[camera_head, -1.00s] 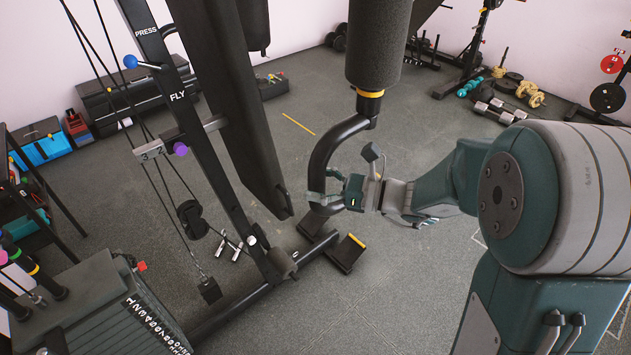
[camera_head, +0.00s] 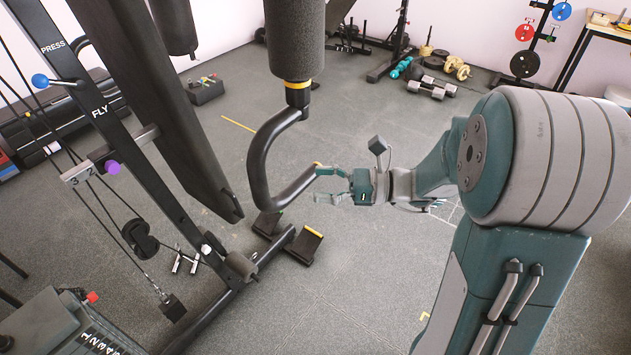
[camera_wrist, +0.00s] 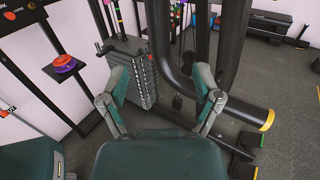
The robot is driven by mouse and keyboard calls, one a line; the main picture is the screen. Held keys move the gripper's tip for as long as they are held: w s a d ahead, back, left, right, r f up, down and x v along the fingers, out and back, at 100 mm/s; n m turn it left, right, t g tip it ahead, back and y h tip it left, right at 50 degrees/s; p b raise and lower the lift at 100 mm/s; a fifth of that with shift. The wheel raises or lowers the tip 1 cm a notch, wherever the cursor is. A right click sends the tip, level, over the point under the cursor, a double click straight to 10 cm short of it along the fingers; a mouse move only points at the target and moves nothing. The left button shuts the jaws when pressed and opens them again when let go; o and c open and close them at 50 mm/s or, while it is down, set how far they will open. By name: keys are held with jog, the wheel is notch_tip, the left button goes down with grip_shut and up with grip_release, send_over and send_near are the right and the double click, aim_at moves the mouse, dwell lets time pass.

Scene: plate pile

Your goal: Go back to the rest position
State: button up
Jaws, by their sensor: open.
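My gripper (camera_head: 328,185) is open and empty in the head view. It is at the end of my arm, pointing left, close to the lower end of the curved black handle bar (camera_head: 262,165) of the exercise machine. The head view does not settle whether they touch. In the wrist view my gripper's two fingers (camera_wrist: 160,98) are spread apart with nothing between them. The curved bar (camera_wrist: 205,100) passes behind and to the right of the right finger there, ending in a yellow ring.
The machine's upright post (camera_head: 110,125) and weight stack (camera_wrist: 138,72) stand to the left. Dumbbells (camera_head: 432,89) lie on the floor at the back. A rack with coloured plates (camera_head: 525,62) stands at the back right. The floor (camera_head: 345,290) below my gripper is clear.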

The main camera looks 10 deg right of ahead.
jog(key=s+a+f+n+g+h, duration=0.1)
jog(key=s+a+n+g+h, duration=0.3)
jog(key=s+n+h, duration=0.7)
jog(key=s+d+r+n+t+h, duration=0.3)
jog(key=s+d+n+t+h, duration=0.2)
jog(key=d+n, duration=0.3)
jog(key=shift+s+r+n+h, duration=0.2)
jog(key=shift+r+n+h, duration=0.1)
jog(key=shift+n+h, duration=0.55)
